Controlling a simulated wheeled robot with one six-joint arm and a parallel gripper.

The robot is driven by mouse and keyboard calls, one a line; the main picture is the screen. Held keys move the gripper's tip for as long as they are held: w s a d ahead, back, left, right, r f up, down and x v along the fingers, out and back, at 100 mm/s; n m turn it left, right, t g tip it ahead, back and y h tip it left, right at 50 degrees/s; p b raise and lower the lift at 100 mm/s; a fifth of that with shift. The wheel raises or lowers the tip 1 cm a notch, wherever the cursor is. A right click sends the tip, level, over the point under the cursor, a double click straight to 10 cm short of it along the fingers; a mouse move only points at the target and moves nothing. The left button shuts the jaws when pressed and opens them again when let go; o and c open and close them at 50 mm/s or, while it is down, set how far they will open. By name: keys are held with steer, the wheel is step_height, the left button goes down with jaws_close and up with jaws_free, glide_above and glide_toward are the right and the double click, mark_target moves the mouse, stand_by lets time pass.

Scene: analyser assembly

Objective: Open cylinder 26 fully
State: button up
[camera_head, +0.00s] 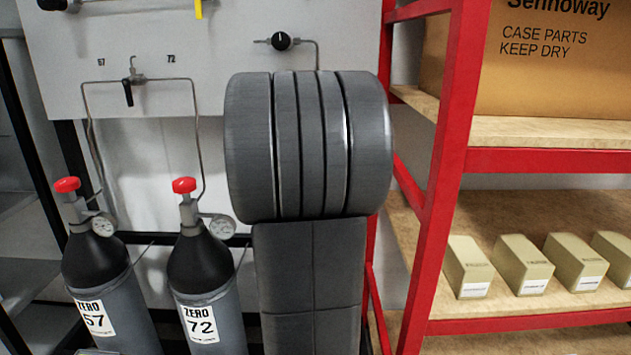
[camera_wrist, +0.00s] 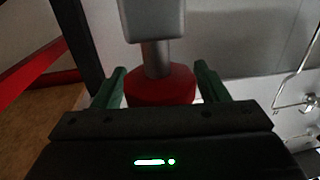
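In the wrist view, a red valve knob (camera_wrist: 160,86) on a grey metal stem sits between the two green fingers of my gripper (camera_wrist: 161,80). The fingers straddle the knob, with a narrow gap showing on the right side. No number shows on this cylinder, so I cannot confirm that it is 26. In the head view, my arm hides my gripper and whatever stands behind it. Cylinder 57 (camera_head: 97,285) and cylinder 72 (camera_head: 203,275), both with red knobs and small gauges, stand to the left of my arm.
A pale wall panel (camera_head: 200,50) with black valve handles and thin pipes is behind the cylinders. A red-framed shelf (camera_head: 450,160) stands close on the right, holding a large cardboard box (camera_head: 545,75) and several small boxes (camera_head: 520,265).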

steer(key=shift+o, duration=0.2)
steer(key=s+d, duration=0.1)
steer(key=s, duration=1.2)
steer(key=shift+s+d, duration=0.3)
steer(key=shift+s, duration=0.1)
steer(key=w, duration=0.4)
steer(key=w+a, duration=0.1)
steer(key=w, duration=0.8)
steer(key=shift+w+a, duration=0.3)
steer(key=shift+w, duration=0.1)
steer(key=shift+s, duration=0.1)
steer(key=shift+w, duration=0.2)
steer(key=shift+r+h+p, duration=0.15)
steer(key=shift+h+p, duration=0.15)
steer(key=shift+p, duration=0.4)
steer(key=shift+s+r+m+h+p, duration=0.1)
steer(key=shift+m+h+p, duration=0.25)
steer(key=shift+p, duration=0.45)
steer(key=shift+m+h+p, duration=0.25)
steer(key=shift+p, duration=0.2)
